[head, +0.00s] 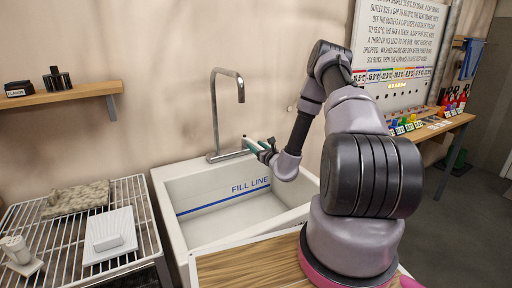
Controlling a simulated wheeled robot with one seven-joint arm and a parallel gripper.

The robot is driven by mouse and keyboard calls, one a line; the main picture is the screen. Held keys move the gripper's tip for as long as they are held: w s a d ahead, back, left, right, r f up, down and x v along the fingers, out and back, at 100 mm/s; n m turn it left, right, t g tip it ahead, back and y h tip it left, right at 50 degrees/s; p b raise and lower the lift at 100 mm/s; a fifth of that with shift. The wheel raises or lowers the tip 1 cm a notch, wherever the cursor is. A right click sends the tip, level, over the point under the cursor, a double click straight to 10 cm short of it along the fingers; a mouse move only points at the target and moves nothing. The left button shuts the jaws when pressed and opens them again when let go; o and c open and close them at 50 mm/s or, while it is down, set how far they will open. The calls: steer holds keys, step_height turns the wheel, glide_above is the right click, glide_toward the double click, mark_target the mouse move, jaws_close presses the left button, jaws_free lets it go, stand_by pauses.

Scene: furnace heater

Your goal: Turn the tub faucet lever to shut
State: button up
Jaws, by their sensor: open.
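The chrome tub faucet (215,110) rises at the back rim of the white tub (176,228) in the head view. Its neck arches over to the right and its spout points down. A low chrome bar (226,155), which looks like the lever, lies at the faucet's foot and runs toward the right. My gripper (251,146) is open, with its teal-edged fingers close to the bar's right end. I cannot tell whether they touch it or lie around it. The tub carries a blue line and the words FILL LINE. No water stream shows under the spout.
A wooden shelf (75,96) is above. A wooden board (240,272) lies in front. A bench (450,127) stands at the right.

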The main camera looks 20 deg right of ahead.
steer(key=s+d, duration=0.1)
steer(key=s, duration=0.9)
steer(key=shift+s+d, duration=0.25)
steer(key=shift+d, duration=0.15)
